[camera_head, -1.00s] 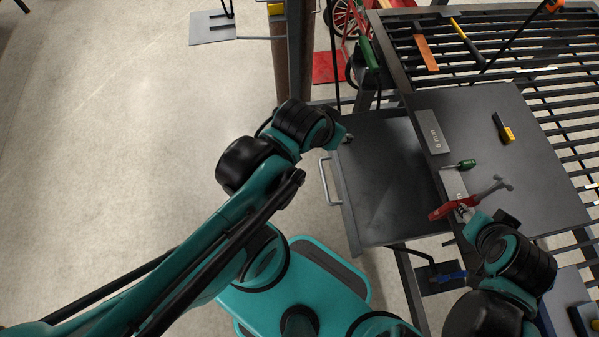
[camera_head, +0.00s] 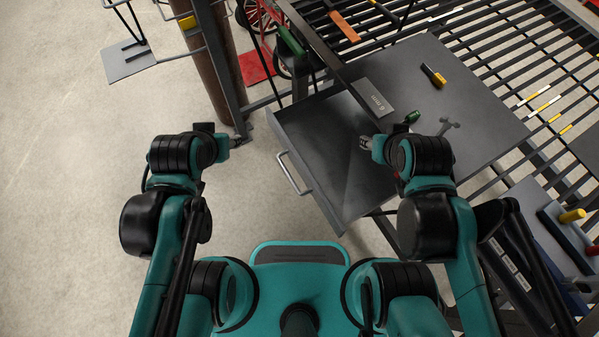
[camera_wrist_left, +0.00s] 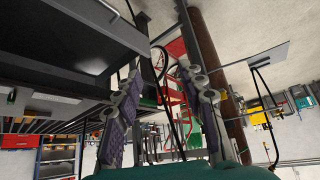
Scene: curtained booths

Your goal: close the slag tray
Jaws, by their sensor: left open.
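The slag tray (camera_head: 335,160) is a dark grey drawer. It stands pulled out from under the grey table top, with a pale bar handle (camera_head: 293,173) on its front. In the left wrist view a dark grey box-like edge, likely the tray (camera_wrist_left: 90,45), fills the upper left. My left gripper (camera_head: 240,140) is left of the tray, apart from the handle. Its two padded fingers are spread, with nothing between them in the left wrist view (camera_wrist_left: 165,110). My right gripper (camera_head: 366,143) is over the tray's right part, near the table edge; its fingers are too small to read.
A brown post (camera_head: 218,65) stands beyond my left gripper.

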